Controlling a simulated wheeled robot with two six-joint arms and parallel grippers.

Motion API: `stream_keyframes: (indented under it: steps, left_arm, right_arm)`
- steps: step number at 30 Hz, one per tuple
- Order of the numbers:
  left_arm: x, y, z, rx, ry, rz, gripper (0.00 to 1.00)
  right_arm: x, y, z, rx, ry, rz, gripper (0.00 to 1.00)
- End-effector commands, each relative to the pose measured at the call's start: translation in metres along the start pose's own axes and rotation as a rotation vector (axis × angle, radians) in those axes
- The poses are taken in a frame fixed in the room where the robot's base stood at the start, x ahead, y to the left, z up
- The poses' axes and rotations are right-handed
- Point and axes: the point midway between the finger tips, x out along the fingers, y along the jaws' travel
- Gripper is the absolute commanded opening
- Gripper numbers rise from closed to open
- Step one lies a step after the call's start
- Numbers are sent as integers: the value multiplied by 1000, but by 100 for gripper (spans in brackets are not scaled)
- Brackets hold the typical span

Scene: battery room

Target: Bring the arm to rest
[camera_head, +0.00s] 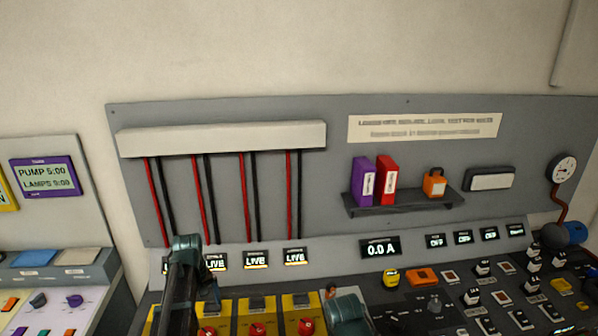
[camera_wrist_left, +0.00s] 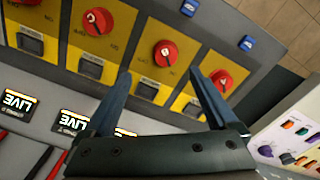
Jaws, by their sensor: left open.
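My left arm comes up from the bottom left in the head view. Its gripper (camera_head: 207,285) is over the left end of the row of yellow switch panels. In the left wrist view the gripper (camera_wrist_left: 161,76) has its two fingers spread apart with nothing between them. The fingertips are near the red rotary knobs (camera_wrist_left: 165,53) and (camera_wrist_left: 223,80) on the yellow panels; whether they touch anything is hard to tell. In the head view my left arm hides most of the leftmost panel. My right gripper does not show clearly in either view.
Displays reading LIVE (camera_head: 256,260) line the board above the yellow panels. Red and black cables hang from a white duct (camera_head: 222,138). A shelf (camera_head: 404,205) holds purple and red binders and an orange padlock. A crowded console (camera_head: 440,303) fills the right; a smaller desk (camera_head: 58,285) stands left.

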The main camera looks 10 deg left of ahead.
Motion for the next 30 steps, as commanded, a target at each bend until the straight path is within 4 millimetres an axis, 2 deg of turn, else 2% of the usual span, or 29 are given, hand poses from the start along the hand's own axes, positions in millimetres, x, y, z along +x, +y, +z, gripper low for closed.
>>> stream_keyframes:
  steps: [1,2,7,12,15,18,21,24,30]
  left_arm:
    - [6,14,24,67,-2,-7,92]
    - [9,22,39,112,-3,-13,92]
    - [25,68,137,442,-8,-52,92]
    - [38,88,226,759,-11,-92,92]
    - [43,92,265,905,-11,-110,92]
    - [47,92,292,1011,-11,-124,92]
    - [48,91,307,1075,-11,-133,92]
    - [48,91,314,1104,-12,-137,92]
    - [48,92,314,1109,-12,-138,92]
  right_arm:
    - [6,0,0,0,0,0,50]
    - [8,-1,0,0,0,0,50]
    - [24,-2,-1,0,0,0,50]
    - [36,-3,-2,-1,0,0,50]
    - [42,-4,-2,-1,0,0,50]
    - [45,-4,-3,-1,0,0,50]
    - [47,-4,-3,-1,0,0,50]
    - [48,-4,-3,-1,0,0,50]
    - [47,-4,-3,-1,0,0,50]
